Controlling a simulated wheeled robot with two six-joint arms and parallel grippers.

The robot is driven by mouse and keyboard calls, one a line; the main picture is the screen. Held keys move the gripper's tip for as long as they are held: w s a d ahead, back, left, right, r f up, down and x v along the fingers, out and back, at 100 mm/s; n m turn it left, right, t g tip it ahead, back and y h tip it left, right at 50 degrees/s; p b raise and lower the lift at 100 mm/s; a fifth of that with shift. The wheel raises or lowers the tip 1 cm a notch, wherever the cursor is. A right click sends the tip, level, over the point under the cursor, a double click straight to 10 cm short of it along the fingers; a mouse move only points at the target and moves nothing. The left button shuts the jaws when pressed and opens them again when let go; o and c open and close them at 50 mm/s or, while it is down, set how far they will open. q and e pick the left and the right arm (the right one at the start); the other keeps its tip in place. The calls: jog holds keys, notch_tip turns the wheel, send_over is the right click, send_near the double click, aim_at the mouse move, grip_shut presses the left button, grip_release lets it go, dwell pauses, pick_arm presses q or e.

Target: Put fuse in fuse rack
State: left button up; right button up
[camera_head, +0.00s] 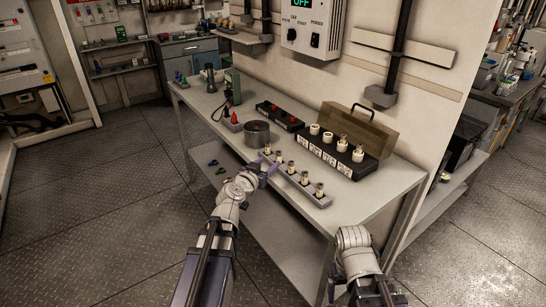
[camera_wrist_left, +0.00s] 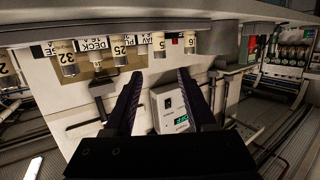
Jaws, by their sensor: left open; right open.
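A long grey strip (camera_head: 312,197) on the bench holds several upright fuses (camera_head: 305,179) in a row. I cannot tell for certain which of the two is the fuse rack. My left gripper (camera_head: 267,167) is at the left end of the grey strip, open and empty. In the left wrist view its dark fingers (camera_wrist_left: 160,74) are apart, below several labelled cylinders (camera_wrist_left: 119,46). My right wrist shows at lower right, but its fingers do not.
A round grey pot (camera_head: 257,134) stands just left of the strip. A black box with red knobs (camera_head: 280,116) and a wooden case (camera_head: 357,128) are behind. A wall power unit (camera_head: 314,28) hangs above. The bench's front right corner is clear.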

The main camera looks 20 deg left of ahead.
pick_arm(q)
jog(key=shift+v, duration=0.95)
dwell(0.6)
